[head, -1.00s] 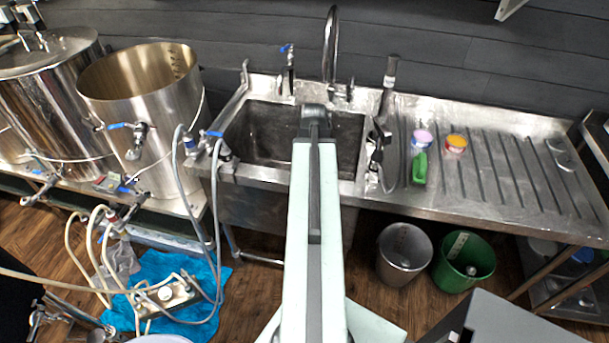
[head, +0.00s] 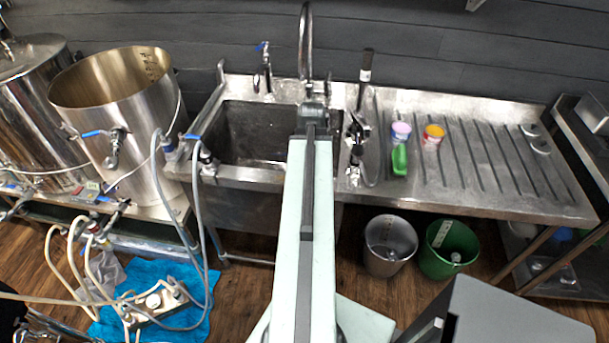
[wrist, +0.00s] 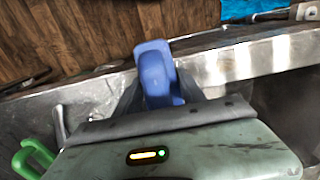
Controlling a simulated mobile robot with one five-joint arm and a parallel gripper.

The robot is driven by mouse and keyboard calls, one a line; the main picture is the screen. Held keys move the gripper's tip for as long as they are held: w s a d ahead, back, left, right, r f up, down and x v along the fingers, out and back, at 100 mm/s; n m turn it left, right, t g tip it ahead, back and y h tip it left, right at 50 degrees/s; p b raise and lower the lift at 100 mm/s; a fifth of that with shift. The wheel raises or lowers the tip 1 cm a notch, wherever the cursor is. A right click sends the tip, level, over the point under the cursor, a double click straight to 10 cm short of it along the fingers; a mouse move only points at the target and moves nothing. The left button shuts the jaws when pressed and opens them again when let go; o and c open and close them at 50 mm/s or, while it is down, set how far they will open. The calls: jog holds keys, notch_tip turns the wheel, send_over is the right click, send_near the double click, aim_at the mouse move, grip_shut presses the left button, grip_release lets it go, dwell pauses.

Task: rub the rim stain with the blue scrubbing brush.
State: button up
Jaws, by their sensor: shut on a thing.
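The blue scrubbing brush (wrist: 156,74) is in my gripper (wrist: 160,94) in the wrist view, with a dark finger on each side of it. The brush stands out in front of the gripper and overlaps the metal sink rim (wrist: 285,52) behind it. I cannot tell whether the brush touches the rim. In the head view my arm hides the gripper and brush, over the right part of the sink (head: 240,128). I cannot make out a rim stain; a pale bright patch on the rim in the wrist view may be only glare.
A tap (head: 305,40) rises behind the sink. A pink-topped tub (head: 400,132), an orange-topped tub (head: 433,136) and a green object (head: 399,160) stand on the drainboard (head: 490,160); its right side is largely clear. An open steel kettle (head: 125,130) stands at left.

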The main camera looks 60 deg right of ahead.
aim_at(273, 178)
jog(key=shift+s+d, duration=0.15)
jog(key=shift+s, duration=0.35)
jog(key=shift+s+d, duration=0.15)
jog(key=shift+s, duration=0.35)
jog(key=shift+w, duration=0.1)
jog(key=shift+w+a+f, duration=0.1)
jog(key=shift+w+a, duration=0.25)
jog(key=shift+w, duration=0.5)
jog(key=shift+w+a, duration=0.3)
jog(key=shift+w, duration=0.55)
jog(key=shift+w+a, duration=0.3)
jog(key=shift+w, duration=0.55)
jog(key=shift+w+a, duration=0.25)
jog(key=shift+w, duration=0.6)
jog(key=shift+w, duration=0.15)
jog(key=shift+w+a, duration=0.4)
jog(key=shift+w, duration=0.7)
jog(key=shift+w+a, duration=0.4)
jog(key=shift+w, duration=0.7)
jog(key=shift+w+a, duration=0.4)
jog(key=shift+w, duration=0.7)
